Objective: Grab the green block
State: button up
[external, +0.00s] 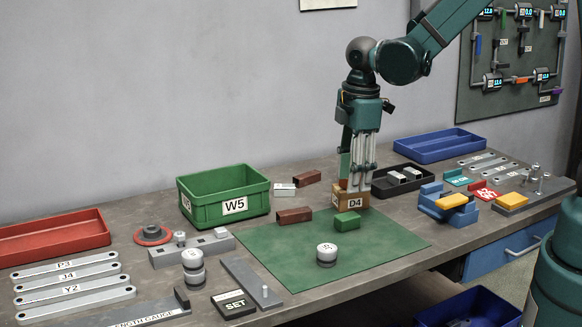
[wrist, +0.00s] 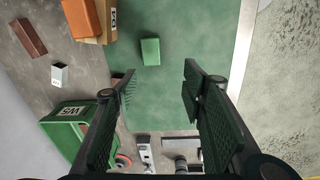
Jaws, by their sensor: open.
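The green block (external: 347,221) is a small block lying on the green mat (external: 385,243), just in front of the wooden D4 block (external: 352,199). It also shows in the wrist view (wrist: 150,51), beyond my fingertips and roughly in line with the gap between them. My gripper (external: 357,183) points down and is open and empty. In the wrist view its two fingers (wrist: 160,82) are spread apart with nothing between them. The gripper is above and apart from the green block.
A red-brown block (wrist: 82,18) rests on the wooden block, close to my fingers. Another brown block (external: 294,215) lies left of the green block. A white cylinder (external: 326,254) stands on the mat. A green W5 bin (external: 226,192) is at left. The mat's right side is clear.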

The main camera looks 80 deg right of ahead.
jog(key=n, duration=0.1)
send_over(348, 216)
jog(key=shift+g, duration=0.4)
notch_tip(348, 216, down, 5)
jog(key=shift+d+r+b, duration=0.1)
jog(key=shift+b, duration=0.2)
jog(key=shift+f, duration=0.2)
jog(key=shift+f, duration=1.15)
jog(key=shift+f, duration=0.1)
jog(key=shift+f+b, duration=0.4)
jog(key=shift+f, duration=2.1)
jog(key=c, duration=1)
